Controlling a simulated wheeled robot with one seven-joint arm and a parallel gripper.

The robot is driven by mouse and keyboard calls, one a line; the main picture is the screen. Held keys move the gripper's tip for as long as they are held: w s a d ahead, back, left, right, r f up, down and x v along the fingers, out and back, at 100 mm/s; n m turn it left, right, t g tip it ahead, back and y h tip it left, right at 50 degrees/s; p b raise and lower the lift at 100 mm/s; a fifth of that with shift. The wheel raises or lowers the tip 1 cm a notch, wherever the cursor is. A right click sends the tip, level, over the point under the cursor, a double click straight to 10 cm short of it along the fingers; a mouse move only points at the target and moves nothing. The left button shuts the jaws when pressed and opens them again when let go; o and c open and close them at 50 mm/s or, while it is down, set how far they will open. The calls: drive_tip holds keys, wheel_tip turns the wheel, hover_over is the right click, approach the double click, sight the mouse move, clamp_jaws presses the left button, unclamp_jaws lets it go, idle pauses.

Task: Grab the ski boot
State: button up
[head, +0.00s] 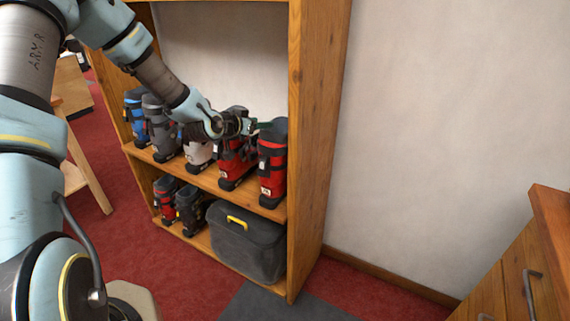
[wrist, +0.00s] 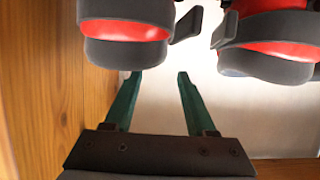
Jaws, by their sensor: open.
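Several ski boots stand in a row on the upper shelf in the head view. The rightmost is a red boot with black straps and a dark cuff (head: 271,172); another red boot (head: 234,160) stands to its left. My gripper (head: 264,126) is at the top of the rightmost red boot, partly hidden by my wrist. In the wrist view my gripper (wrist: 158,76) is open, with green fingers apart and nothing between them. Two red-lined boot cuffs show above the fingers, a left cuff (wrist: 126,52) and a right cuff (wrist: 270,65). I cannot tell whether the fingers touch a boot.
A white boot (head: 199,153), a grey boot (head: 158,130) and a blue boot (head: 137,118) stand further left. The bookcase's right side panel (head: 318,150) is close to the rightmost boot. Below are more boots (head: 190,208) and a dark box with a yellow handle (head: 247,246).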

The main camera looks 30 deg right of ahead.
sight(269, 120)
drive_tip(key=p+x, duration=0.2)
drive_tip(key=x, duration=0.3)
drive_tip(key=shift+w+d+r+p, duration=0.1)
drive_tip(key=shift+r+p, duration=0.05)
drive_tip(key=shift+p, duration=0.15)
drive_tip(key=shift+w+d+f, duration=0.15)
drive_tip(key=shift+d+f, duration=0.1)
drive_tip(key=shift+d, duration=0.05)
clamp_jaws()
idle(0.9)
drive_tip(key=shift+w+r, duration=0.1)
drive_tip(key=shift+r, duration=0.05)
